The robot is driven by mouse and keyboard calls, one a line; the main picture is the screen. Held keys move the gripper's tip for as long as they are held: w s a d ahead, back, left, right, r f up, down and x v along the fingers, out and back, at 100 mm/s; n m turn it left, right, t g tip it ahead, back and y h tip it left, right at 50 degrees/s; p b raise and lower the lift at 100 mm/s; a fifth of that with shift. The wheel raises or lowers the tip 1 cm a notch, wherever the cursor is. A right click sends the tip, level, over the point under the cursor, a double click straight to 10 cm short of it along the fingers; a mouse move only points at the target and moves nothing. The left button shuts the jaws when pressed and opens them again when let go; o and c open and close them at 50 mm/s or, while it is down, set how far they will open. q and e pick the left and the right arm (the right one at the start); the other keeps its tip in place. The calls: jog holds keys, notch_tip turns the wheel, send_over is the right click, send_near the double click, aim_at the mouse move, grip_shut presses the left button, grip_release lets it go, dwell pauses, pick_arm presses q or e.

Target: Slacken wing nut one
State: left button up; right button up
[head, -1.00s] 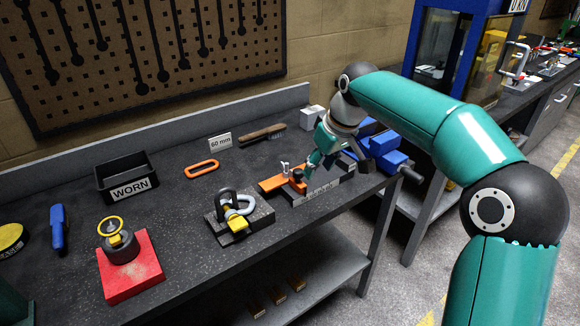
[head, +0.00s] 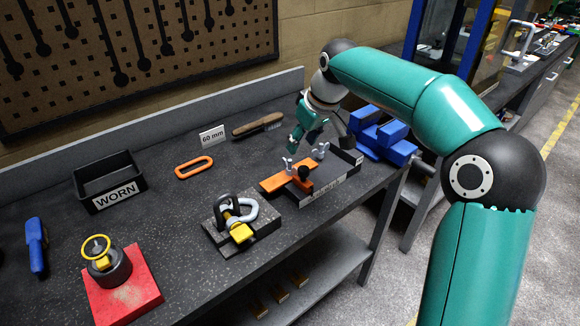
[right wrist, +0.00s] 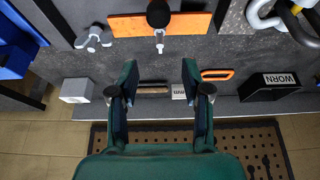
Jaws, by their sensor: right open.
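An orange bar (head: 275,182) with a black knob (head: 304,172) lies on a low dark fixture (head: 328,180) near the bench's front right. A silver wing nut (head: 291,165) stands by the bar, and another wing nut (head: 321,149) stands to its right. I cannot tell which is number one. My right gripper (head: 318,138) is open and empty, behind and above them. In the right wrist view, its fingers (right wrist: 159,70) are apart, with the bar (right wrist: 190,24) and a wing nut (right wrist: 93,39) beyond the tips. My left gripper is not in view.
A "WORN" bin (head: 110,187) stands further left.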

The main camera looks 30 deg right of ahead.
aim_at(290, 169)
jog(key=x, duration=1.1)
jog(key=shift+f, duration=0.1)
